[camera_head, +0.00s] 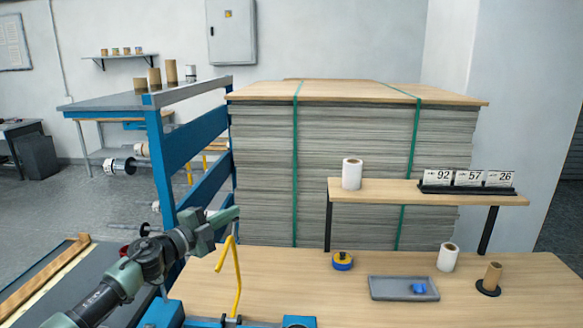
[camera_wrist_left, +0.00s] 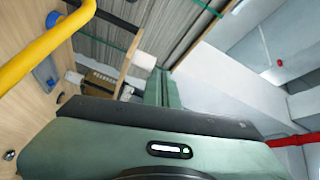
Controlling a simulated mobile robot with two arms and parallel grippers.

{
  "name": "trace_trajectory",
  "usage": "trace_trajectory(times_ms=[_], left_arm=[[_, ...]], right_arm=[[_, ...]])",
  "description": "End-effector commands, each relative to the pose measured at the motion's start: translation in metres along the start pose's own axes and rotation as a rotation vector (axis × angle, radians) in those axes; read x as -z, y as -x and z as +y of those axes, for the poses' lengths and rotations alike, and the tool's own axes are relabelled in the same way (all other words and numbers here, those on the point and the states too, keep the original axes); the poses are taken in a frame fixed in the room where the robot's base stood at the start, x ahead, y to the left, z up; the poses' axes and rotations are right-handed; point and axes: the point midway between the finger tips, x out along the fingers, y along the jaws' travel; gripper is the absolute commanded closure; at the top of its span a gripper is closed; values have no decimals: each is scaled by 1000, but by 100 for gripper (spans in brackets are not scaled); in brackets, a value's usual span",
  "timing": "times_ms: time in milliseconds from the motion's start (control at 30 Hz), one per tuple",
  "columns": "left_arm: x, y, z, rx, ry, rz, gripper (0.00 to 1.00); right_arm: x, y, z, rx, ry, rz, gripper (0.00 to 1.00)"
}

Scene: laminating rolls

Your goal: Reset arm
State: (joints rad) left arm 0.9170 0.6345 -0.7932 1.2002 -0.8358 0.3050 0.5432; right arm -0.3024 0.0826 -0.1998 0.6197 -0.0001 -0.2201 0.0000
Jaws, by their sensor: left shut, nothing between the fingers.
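My left arm comes in from the lower left in the head view. Its gripper (camera_head: 224,216) is shut and empty, held above the left end of the wooden table (camera_head: 390,265), beside the top of a bent yellow rod (camera_head: 236,275). In the left wrist view the green shut fingers (camera_wrist_left: 162,88) point away from the camera, and the yellow rod (camera_wrist_left: 45,45) crosses the upper left corner close by. My right gripper is not in view.
The table holds a grey tray (camera_head: 385,294) with a blue item, a blue-yellow tape roll (camera_head: 342,261), a white roll (camera_head: 447,257) and a brown core (camera_head: 491,276). A raised shelf (camera_head: 400,190) carries another white roll (camera_head: 352,174) and number cards (camera_head: 467,179). A strapped sheet stack (camera_head: 350,140) stands behind.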

Motion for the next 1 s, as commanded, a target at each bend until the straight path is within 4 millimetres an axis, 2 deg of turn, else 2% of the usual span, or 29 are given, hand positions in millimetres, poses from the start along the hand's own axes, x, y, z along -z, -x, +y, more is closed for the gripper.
trace_trajectory(times_ms=[33, 100, 167, 267, 367, 400, 467, 500, 600, 700, 800, 1000], left_arm=[[22, -1, 29, 50, 90, -17, 100], [37, 7, 55, 126, 220, -89, 100], [44, 21, 79, 171, 336, -174, 100], [49, 58, 124, 202, 535, -350, 100], [52, 109, 177, 176, 729, -555, 100], [55, 132, 198, 152, 795, -636, 100], [61, 167, 227, 106, 887, -751, 100], [67, 190, 246, 69, 941, -825, 100], [86, 246, 284, -30, 1056, -982, 100], [105, 289, 308, -119, 1130, -1092, 100], [122, 322, 324, -193, 1182, -1171, 100], [154, 374, 342, -318, 1255, -1285, 100]], right_arm=[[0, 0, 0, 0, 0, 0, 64], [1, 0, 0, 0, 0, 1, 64], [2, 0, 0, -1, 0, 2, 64], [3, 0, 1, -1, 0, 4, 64], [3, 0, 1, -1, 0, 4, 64], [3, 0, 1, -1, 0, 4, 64], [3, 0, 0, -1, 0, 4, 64], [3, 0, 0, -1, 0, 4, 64], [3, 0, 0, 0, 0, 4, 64], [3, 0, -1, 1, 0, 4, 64], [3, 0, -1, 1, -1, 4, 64], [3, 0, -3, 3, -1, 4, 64]])
